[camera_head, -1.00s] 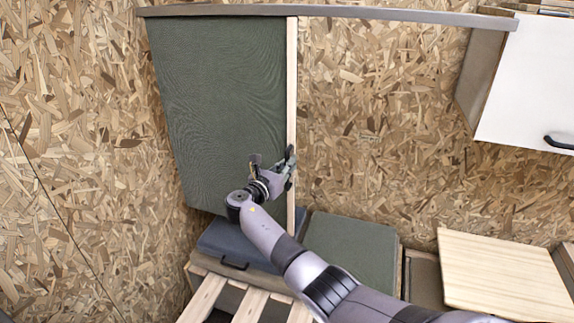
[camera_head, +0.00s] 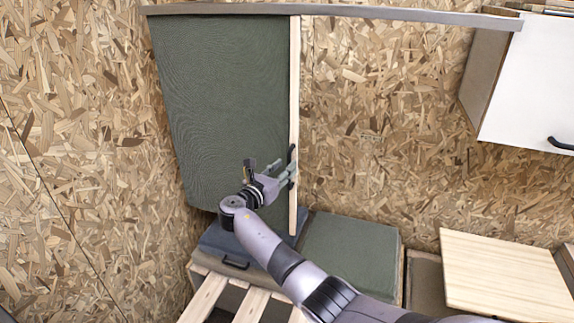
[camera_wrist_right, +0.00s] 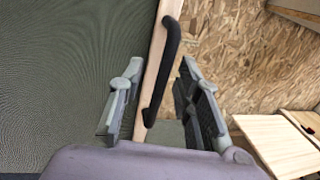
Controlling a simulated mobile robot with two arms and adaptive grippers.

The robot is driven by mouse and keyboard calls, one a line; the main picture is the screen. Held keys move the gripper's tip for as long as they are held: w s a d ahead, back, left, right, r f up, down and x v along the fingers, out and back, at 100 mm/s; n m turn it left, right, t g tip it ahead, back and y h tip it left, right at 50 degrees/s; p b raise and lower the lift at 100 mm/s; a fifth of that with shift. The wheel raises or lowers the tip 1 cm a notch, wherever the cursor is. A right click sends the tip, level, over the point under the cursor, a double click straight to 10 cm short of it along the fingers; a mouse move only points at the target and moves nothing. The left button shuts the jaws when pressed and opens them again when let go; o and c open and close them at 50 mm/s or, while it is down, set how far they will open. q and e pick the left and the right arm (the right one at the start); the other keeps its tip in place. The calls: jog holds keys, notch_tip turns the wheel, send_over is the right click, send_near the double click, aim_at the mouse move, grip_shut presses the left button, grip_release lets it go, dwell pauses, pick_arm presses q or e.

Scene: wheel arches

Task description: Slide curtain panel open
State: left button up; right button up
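The dark green curtain panel (camera_head: 220,105) hangs from a grey rail (camera_head: 340,12) at the left part of the wall. A pale wooden strip (camera_head: 294,80) runs down its right edge. A black handle (camera_wrist_right: 163,72) on this strip shows in the right wrist view, and its upper part shows in the head view (camera_head: 291,155). My right gripper (camera_head: 272,170) is at the handle's height. In the wrist view its open fingers (camera_wrist_right: 155,105) lie on either side of the handle's lower part, with gaps visible on both sides. My left gripper is not in view.
A white cabinet (camera_head: 528,85) with a black handle hangs at the upper right. Below are a blue cushion (camera_head: 215,240), a green cushion (camera_head: 350,250), wooden slats (camera_head: 205,298) and a pale wooden board (camera_head: 505,278).

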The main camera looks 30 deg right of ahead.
jog(key=v, duration=0.9)
jog(key=shift+a, duration=0.15)
jog(key=shift+s, duration=0.1)
